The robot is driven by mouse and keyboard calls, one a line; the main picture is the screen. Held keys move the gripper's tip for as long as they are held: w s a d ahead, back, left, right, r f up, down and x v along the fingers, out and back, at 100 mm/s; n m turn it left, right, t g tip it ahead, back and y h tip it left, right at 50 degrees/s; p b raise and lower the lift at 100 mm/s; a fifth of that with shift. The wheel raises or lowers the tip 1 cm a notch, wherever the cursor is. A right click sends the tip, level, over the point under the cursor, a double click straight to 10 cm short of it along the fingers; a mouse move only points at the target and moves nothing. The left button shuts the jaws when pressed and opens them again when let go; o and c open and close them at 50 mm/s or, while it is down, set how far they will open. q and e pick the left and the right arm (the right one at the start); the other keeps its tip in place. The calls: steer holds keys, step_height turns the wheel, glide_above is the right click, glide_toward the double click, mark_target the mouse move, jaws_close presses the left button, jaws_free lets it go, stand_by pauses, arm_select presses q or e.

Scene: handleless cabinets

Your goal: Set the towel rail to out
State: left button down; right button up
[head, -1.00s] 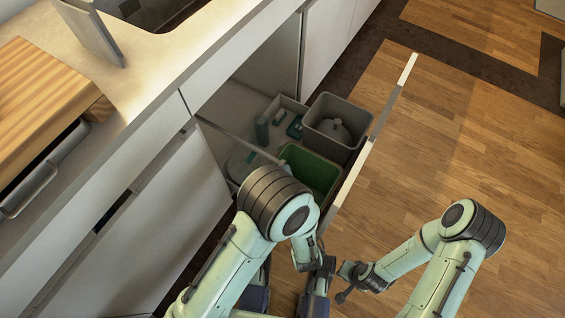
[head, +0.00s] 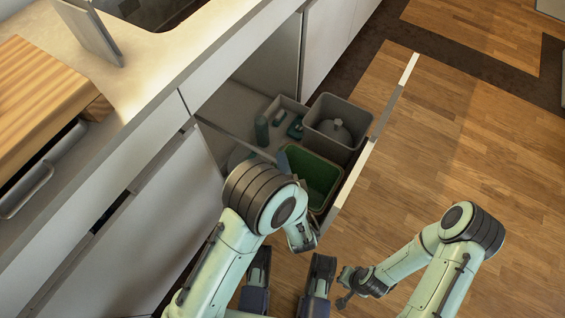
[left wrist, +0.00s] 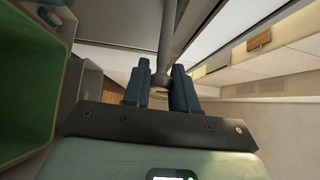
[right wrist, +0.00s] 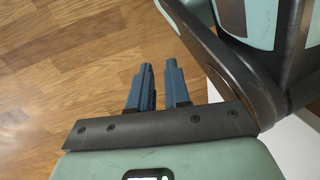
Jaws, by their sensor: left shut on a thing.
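The towel rail (head: 226,135) is a thin grey bar, seen in the head view running from the left cabinet's edge toward my left gripper (head: 283,160). In the left wrist view the rail (left wrist: 168,35) runs lengthwise, and its rounded end lies between the fingers of my left gripper (left wrist: 160,70), which is shut on it. In the head view my left arm hides most of this gripper and the rail's end. My right gripper (right wrist: 158,68) has a gap between its fingers, with nothing in it, above the wooden floor.
A pulled-out drawer holds a green bin (head: 316,170), a grey bin (head: 335,112) and a small tray of items. Its white-edged front (head: 403,68) stands out over the floor. The counter (head: 150,70) runs along the left. Wooden floor (head: 470,130) lies clear at right.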

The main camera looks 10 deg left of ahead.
arm_select(q)
steer(key=shift+s+d, duration=0.3)
steer(key=shift+d, duration=0.4)
arm_select(e)
steer(key=shift+s+d+f, duration=0.35)
steer(key=shift+s+d, duration=0.05)
steer(key=shift+s, duration=0.25)
arm_select(q)
steer(key=c, duration=0.9)
jaws_free()
steer(key=shift+s, duration=0.1)
steer(key=p+v, duration=0.1)
steer(key=v, duration=1.2)
steer(key=shift+s, duration=0.1)
arm_select(e)
steer(key=shift+t, duration=0.5)
steer(key=w, duration=0.1)
steer(key=w+r, duration=0.2)
steer(key=shift+w+a+r, duration=0.25)
steer(key=shift+w, duration=0.05)
